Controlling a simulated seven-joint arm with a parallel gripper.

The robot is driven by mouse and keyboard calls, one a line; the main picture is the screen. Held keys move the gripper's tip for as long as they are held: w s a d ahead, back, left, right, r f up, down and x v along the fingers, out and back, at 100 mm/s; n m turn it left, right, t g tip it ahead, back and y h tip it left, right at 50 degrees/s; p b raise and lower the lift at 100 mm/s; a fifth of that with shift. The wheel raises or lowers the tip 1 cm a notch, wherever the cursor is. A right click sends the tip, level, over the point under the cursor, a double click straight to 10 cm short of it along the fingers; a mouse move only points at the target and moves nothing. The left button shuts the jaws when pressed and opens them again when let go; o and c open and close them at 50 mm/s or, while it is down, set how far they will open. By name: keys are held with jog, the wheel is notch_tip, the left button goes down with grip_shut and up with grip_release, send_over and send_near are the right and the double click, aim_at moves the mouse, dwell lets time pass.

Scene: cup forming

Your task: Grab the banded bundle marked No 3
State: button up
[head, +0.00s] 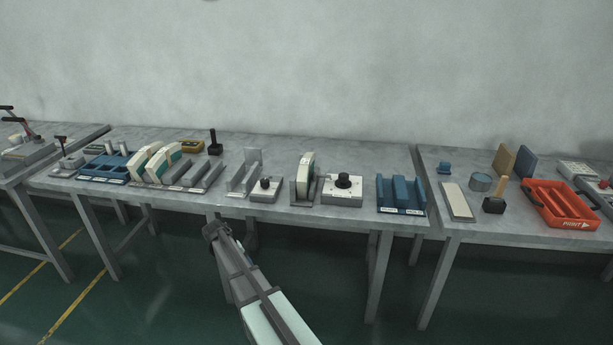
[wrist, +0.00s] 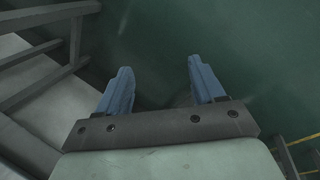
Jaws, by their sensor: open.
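Two pale, curved bundles with teal sides stand close together in a rack on the left of the middle table: a left one (head: 142,161) and a right one (head: 163,162). A third curved pale piece (head: 306,174) stands in a grey holder near the table's middle. Number marks are too small to read, so I cannot tell which is No 3. My gripper (head: 214,230) is in front of the table's front edge, apart from all of these. In the wrist view its two blue fingers (wrist: 160,80) are spread, with only dark green floor between them.
The middle table (head: 130,188) also carries a blue tray (head: 102,168), grey channel holders (head: 203,177), knobbed blocks (head: 343,190) and a blue slotted holder (head: 401,194). An orange bin (head: 560,205) is on the right table. Space in front of the tables is open.

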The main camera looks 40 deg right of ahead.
jog(key=w+d+r+t, duration=0.1)
jog(key=w+d+r, duration=0.3)
jog(key=w+r, duration=0.75)
notch_tip(320, 180, up, 27)
jog(key=m+t+y, duration=0.1)
jog(key=m+t, duration=0.1)
jog(key=m, duration=0.6)
send_over(306, 162)
jog(key=s+a, duration=0.2)
jog(key=x, duration=0.8)
jog(key=shift+w+a+f, duration=0.1)
jog(key=shift+w+f, duration=0.2)
jog(key=shift+w, duration=0.1)
jog(key=shift+x, duration=2.55)
jog(key=shift+s, duration=0.15)
grip_shut()
